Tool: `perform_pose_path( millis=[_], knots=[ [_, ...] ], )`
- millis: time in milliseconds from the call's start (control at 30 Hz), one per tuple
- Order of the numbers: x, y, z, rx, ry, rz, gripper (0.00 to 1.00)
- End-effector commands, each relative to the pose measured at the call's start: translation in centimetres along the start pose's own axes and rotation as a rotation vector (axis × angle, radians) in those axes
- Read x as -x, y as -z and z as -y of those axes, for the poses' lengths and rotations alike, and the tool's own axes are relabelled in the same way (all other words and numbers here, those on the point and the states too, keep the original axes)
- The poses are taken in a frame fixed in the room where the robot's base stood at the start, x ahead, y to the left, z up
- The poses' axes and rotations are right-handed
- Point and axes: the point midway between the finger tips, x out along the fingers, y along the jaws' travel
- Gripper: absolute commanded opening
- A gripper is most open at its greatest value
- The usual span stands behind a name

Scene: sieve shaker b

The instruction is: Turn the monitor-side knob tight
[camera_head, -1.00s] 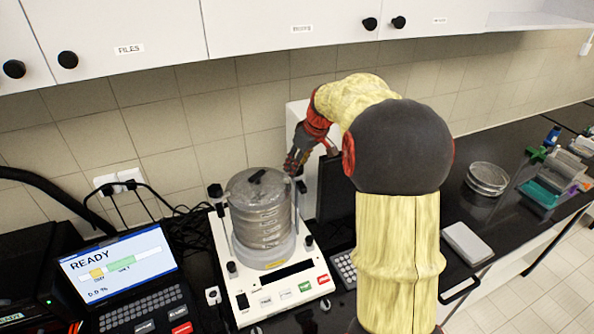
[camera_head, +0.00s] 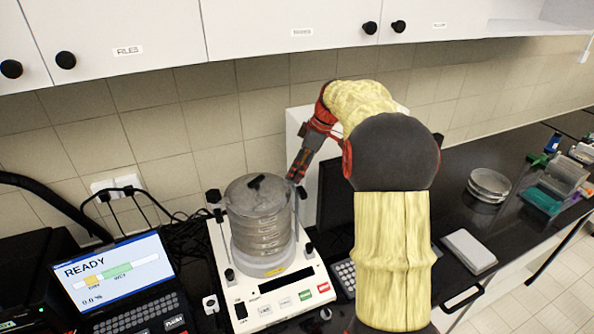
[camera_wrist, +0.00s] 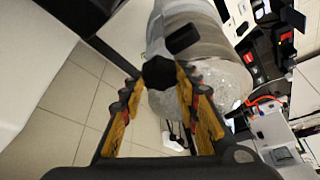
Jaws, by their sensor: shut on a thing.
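The sieve shaker (camera_head: 220,262) stands on the black bench with a clear, ringed sieve stack (camera_head: 262,228) upright on it. A black handle lies across the stack's lid and also shows in the wrist view (camera_wrist: 182,39). My gripper (camera_head: 294,178) reaches down at the stack's right rear side, beside the dark monitor (camera_head: 337,195). In the wrist view, a black knob (camera_wrist: 160,72) sits between the yellow-padded fingertips of my gripper (camera_wrist: 157,85), which is shut on it.
A display reading READY (camera_head: 115,268) stands at the left, with cables behind it. A white box (camera_head: 298,122) is behind my wrist. Glass dishes (camera_head: 489,184) and a grey flat case (camera_head: 468,251) lie to the right. Cabinets (camera_head: 290,25) hang above.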

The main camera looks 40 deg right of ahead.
Motion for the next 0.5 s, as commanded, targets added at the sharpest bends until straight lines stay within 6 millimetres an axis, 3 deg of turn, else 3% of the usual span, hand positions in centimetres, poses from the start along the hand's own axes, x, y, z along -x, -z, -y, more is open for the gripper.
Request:
perform_pose_path(
  millis=[367,400,500],
  knots=[
    [0.0,-0.01,-0.02,0.004,0.0,0.001,0.06],
    [0.0,-0.01,-0.02,0.004,0.0,0.001,0.33],
    [-0.01,-0.01,-0.01,0.004,0.0,0.0,0.39]
  ],
)
